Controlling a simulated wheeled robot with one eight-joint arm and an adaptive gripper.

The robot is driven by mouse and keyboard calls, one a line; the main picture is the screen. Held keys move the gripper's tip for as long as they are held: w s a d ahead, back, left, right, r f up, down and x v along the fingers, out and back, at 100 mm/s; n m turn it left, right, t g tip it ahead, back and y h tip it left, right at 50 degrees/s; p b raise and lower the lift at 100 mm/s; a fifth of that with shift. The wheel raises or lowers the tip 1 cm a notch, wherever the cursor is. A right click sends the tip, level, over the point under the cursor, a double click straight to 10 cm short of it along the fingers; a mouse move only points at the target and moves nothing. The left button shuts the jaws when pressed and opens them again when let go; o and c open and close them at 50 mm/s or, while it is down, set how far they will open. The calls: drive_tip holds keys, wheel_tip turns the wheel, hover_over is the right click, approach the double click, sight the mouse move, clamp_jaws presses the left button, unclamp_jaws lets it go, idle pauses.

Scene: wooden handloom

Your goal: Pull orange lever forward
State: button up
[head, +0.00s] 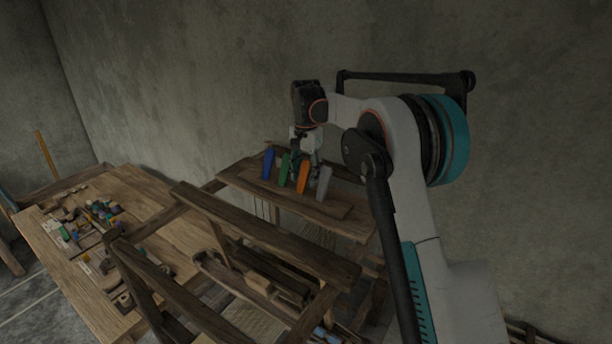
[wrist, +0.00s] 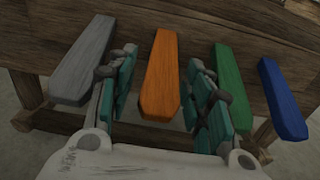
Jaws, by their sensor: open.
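The orange lever (head: 303,177) stands in a row on the loom's top board, between the green lever (head: 284,169) and the grey lever (head: 323,182). The blue lever (head: 268,162) is at the left end in the head view. In the wrist view the orange lever (wrist: 162,75) lies between the two open fingers of my gripper (wrist: 158,98), with a gap on each side. The left finger is close to the grey lever (wrist: 83,60) and the right finger is close to the green lever (wrist: 230,78). The fingertips are partly hidden behind the levers in the head view.
The wooden loom frame (head: 265,232) stands in front of the lever board. A wooden table (head: 160,215) with small coloured items is at the left. A bare concrete wall (head: 200,80) is behind. The blue lever (wrist: 283,98) is right of the green one in the wrist view.

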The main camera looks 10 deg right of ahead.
sight(302, 181)
drive_tip(key=shift+f, duration=0.65)
clamp_jaws()
drive_tip(key=shift+s+a+r+b, duration=0.1)
drive_tip(key=shift+s+b, duration=0.05)
drive_tip(key=shift+b, duration=0.15)
drive_tip(key=t+h+b, duration=0.1)
drive_tip(key=s+a+t+h+b, duration=0.1)
drive_tip(key=t+h+b, duration=0.1)
drive_tip(key=b, duration=0.1)
drive_tip(key=shift+s+a+r+t+h, duration=0.15)
drive_tip(key=shift+a+r+t+h, duration=0.1)
drive_tip(key=shift+t+h, duration=0.05)
drive_tip(key=shift+s+a+r+t+h+b, duration=0.1)
drive_tip(key=shift+s+a+t+h+b, duration=0.25)
drive_tip(key=shift+t+h+b, duration=0.6)
drive_tip(key=shift+s+a+r+t+h+b, duration=0.1)
drive_tip(key=shift+s+a+t+h+b, duration=0.2)
drive_tip(key=shift+t+h+b, duration=0.65)
unclamp_jaws()
